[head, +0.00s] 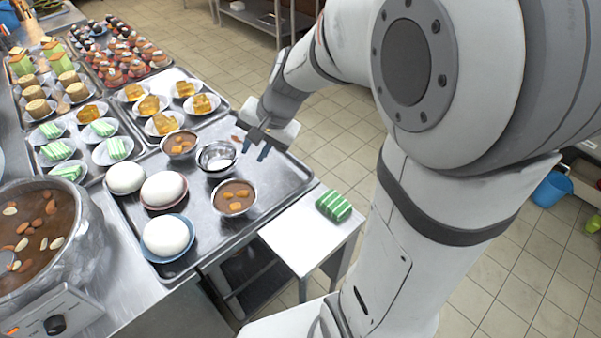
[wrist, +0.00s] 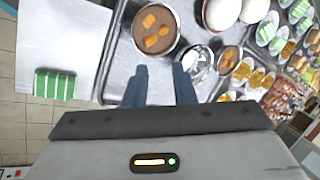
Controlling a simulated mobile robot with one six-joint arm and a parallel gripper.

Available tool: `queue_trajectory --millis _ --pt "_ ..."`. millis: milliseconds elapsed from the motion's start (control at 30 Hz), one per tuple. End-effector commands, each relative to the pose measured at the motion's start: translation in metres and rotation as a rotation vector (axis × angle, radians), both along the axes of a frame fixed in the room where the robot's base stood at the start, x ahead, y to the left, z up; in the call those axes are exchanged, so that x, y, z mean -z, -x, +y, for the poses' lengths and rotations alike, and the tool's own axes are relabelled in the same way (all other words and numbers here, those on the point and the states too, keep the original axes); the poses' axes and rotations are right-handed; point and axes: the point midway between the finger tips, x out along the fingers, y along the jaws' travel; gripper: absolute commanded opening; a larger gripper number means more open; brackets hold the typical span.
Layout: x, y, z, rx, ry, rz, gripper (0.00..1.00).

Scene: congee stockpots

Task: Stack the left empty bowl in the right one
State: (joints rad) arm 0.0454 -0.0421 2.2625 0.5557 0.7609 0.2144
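Empty steel bowls (head: 217,154) stand on the metal tray between two filled bowls. Two rims seem to show, close together or one inside the other; I cannot tell which. They also show in the wrist view (wrist: 197,62), partly hidden behind a finger. My gripper (head: 256,149) is open and empty, to the right of the empty bowls and above the tray. In the wrist view my gripper (wrist: 160,75) has its two fingers apart with nothing between them but bare tray behind.
Brown-filled bowls with orange pieces stand at the front (head: 234,196) and back (head: 180,144) of the empty ones. White domes (head: 164,189) sit at left. A green striped block (head: 334,206) lies on a white side table (head: 304,238). The tray's right part (head: 279,181) is clear.

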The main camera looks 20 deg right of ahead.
Motion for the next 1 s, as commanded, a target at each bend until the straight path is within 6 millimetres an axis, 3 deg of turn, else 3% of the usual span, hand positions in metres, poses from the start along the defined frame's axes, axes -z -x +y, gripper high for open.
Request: queue_trajectory --millis 33,200,400,567,1000 --pt "-0.011 0.022 -0.003 -0.078 0.058 -0.03 0.24" --pt "-0.027 0.086 -0.022 -0.324 0.266 -0.093 0.24" --pt "-0.034 0.133 -0.044 -0.505 0.452 -0.127 0.24" --pt "-0.035 0.146 -0.059 -0.556 0.51 -0.132 0.24" --pt "-0.035 0.147 -0.059 -0.56 0.514 -0.132 0.24"
